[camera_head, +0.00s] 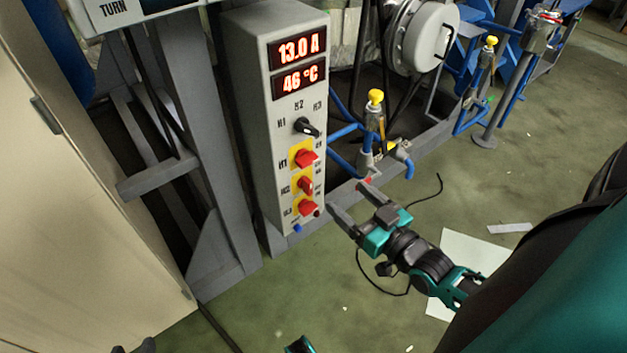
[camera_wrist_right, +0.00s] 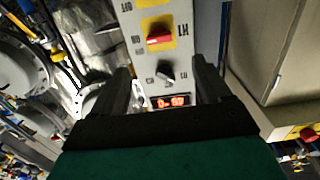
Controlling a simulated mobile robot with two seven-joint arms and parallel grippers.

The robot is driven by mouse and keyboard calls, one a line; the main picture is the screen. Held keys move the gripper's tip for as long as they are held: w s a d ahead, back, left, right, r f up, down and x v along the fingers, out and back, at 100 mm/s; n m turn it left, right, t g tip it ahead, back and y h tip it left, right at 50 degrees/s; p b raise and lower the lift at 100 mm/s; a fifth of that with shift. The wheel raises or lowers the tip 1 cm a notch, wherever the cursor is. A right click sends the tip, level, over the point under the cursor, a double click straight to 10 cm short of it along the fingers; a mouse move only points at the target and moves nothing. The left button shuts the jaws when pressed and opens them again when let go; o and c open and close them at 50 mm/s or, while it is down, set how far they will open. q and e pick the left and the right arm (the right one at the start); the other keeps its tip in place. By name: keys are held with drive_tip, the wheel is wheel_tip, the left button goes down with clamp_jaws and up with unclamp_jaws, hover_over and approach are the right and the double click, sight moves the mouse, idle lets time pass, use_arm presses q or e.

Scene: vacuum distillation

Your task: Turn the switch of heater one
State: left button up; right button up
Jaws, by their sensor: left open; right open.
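The grey control box (camera_head: 255,130) stands upright left of centre in the head view. Its uppermost red switch (camera_head: 306,158), on a yellow plate, has a small label that looks like HT1. Two more red switches (camera_head: 306,208) sit below it. In the right wrist view, a red switch (camera_wrist_right: 159,38) shows beyond the fingers. My right gripper (camera_head: 352,196) is open and empty, right of the box's lower part and apart from the switches. What seem to be dark parts of my left gripper (camera_head: 134,349) barely show at the bottom edge; the rest is cut off.
Above the red switches is a black selector knob (camera_head: 306,127). Red displays (camera_head: 298,50) read 13.0 A and 46 °C. Blue pipework with a yellow-topped valve (camera_head: 375,97) stands right of the box. A grey metal frame (camera_head: 190,150) is on its left. The floor in front is mostly clear.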

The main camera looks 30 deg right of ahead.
sight(311, 163)
drive_tip(key=w+b, duration=0.1)
drive_tip(key=w, duration=0.3)
drive_tip(key=w+b, duration=0.1)
drive_tip(key=w, duration=0.3)
drive_tip(key=w+a+b, duration=0.1)
drive_tip(key=w, duration=0.4)
use_arm(q)
drive_tip(key=shift+w+d+f, duration=0.1)
drive_tip(key=shift+d+f, duration=0.1)
drive_tip(key=shift+f, duration=0.3)
drive_tip(key=shift+d+f, duration=0.2)
drive_tip(key=shift+f, duration=0.25)
use_arm(e)
drive_tip(key=c, duration=1)
use_arm(q)
drive_tip(key=shift+w+a+r+h, duration=0.1)
drive_tip(key=shift+h, duration=0.2)
use_arm(e)
drive_tip(key=shift+c, duration=0.2)
use_arm(q)
drive_tip(key=shift+r, duration=0.1)
